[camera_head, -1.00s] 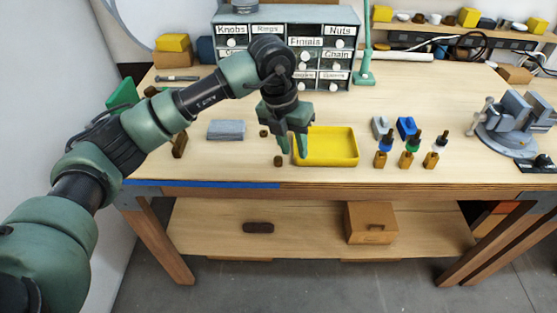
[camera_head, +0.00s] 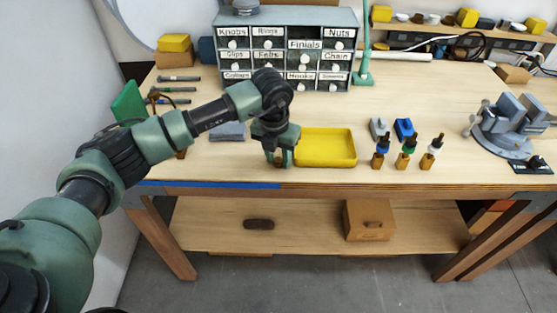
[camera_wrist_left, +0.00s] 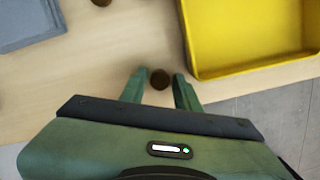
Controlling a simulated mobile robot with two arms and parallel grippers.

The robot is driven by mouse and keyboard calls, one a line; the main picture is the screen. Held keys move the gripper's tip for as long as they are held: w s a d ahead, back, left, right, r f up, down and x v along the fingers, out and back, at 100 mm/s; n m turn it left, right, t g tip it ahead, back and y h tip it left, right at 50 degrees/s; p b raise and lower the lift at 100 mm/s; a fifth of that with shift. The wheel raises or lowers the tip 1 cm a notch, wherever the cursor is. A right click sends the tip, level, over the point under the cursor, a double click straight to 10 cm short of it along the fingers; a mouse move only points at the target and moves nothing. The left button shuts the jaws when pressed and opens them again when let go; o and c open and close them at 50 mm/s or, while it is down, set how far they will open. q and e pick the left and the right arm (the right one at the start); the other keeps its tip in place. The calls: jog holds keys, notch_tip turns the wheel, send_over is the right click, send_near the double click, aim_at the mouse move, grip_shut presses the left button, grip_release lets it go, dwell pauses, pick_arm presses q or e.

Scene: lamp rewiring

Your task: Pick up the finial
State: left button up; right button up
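A small round dark-brown piece (camera_wrist_left: 160,79), which looks like the finial, is on the wooden tabletop near the front edge. In the left wrist view it sits between the fingertips of my left gripper (camera_wrist_left: 160,76), which are apart with a narrow gap visible beside it. In the head view my left gripper (camera_head: 280,161) points down at the table just left of the yellow tray (camera_head: 326,162) and hides the piece. A second small brown piece (camera_wrist_left: 101,2) shows at the top edge of the wrist view. My right gripper is not seen.
A grey-blue block or cloth (camera_head: 228,131) lies left of my gripper. Several dropper bottles (camera_head: 407,151) stand right of the tray. A labelled drawer cabinet (camera_head: 288,48) stands at the back, and a vise (camera_head: 505,125) at the right.

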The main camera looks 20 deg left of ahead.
pick_arm(q)
grip_shut()
jog(key=shift+r, duration=0.1)
